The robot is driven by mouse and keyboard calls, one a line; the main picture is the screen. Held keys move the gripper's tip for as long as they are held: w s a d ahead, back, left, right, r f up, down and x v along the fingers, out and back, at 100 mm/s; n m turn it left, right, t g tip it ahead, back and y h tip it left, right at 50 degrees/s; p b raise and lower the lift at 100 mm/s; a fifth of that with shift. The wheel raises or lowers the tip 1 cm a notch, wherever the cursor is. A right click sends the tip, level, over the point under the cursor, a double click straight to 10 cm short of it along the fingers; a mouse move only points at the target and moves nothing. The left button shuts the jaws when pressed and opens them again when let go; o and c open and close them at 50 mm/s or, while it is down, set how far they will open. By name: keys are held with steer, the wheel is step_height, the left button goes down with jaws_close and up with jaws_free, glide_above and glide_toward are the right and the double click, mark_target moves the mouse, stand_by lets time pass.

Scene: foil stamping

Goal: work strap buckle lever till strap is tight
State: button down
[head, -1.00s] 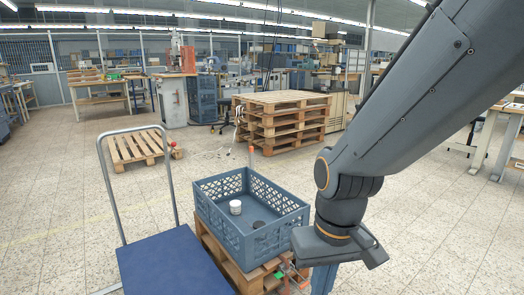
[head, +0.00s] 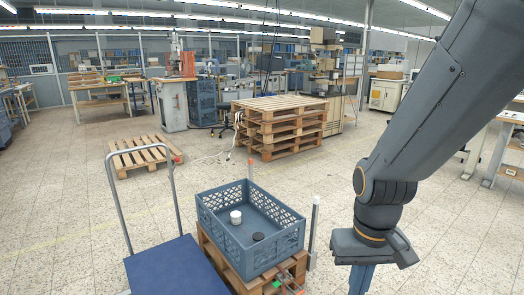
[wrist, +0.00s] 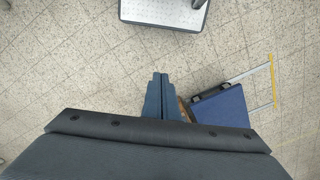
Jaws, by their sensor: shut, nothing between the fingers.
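My gripper (head: 360,281) points straight down at the right of the crate and pallet, apart from them in the head view. Its fingers are together and empty; they also show in the wrist view (wrist: 161,90). A small orange and green fitting (head: 288,284) sits at the near right corner of the wooden pallet (head: 236,278) under the crate. It may be the strap buckle. It is small, and I cannot make out its lever or how tight a strap is. The blue-grey crate (head: 226,243) stands on that pallet, with a white cylinder (head: 236,217) and a dark disc (head: 258,236) inside.
A blue platform cart (head: 178,268) with a tall metal handle stands left of the crate. A grey post (head: 313,232) stands between the crate and my gripper. Stacked pallets (head: 282,126) and a single pallet (head: 143,156) lie farther back. Floor right of my gripper is clear.

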steer(key=shift+w, duration=0.1)
steer(key=w+d+f+n+t+b, duration=0.25)
steer(key=w+d+f+b, duration=0.25)
steer(key=w+f+b, duration=0.65)
steer(key=w+d+f+n+t+b, duration=0.1)
steer(key=w+d+f+t+b, duration=0.4)
steer(key=w+f, duration=1)
steer(key=w+a+f+n+y+b, duration=0.1)
steer(key=w+f+b, duration=0.3)
steer(key=f, duration=0.4)
steer(key=w+a+f+n+t+y+b, duration=0.1)
steer(key=w+f+y+b, duration=0.2)
steer(key=f+b, duration=0.4)
steer(key=w+a+f+n+y+b, duration=0.1)
steer(key=w+f+b, duration=0.4)
steer(key=f, duration=0.5)
steer(key=shift+w+f+n+y+b, duration=0.25)
steer(key=shift+f+n+y+b, duration=0.1)
steer(key=shift+y, duration=0.45)
steer(key=shift+a+t, duration=0.1)
steer(key=shift+t, duration=0.15)
steer(key=s+d+f+b+x, duration=0.1)
steer(key=b+x, duration=0.5)
steer(key=x, duration=0.6)
steer(key=shift+a+f, duration=0.2)
steer(key=shift+f, duration=0.65)
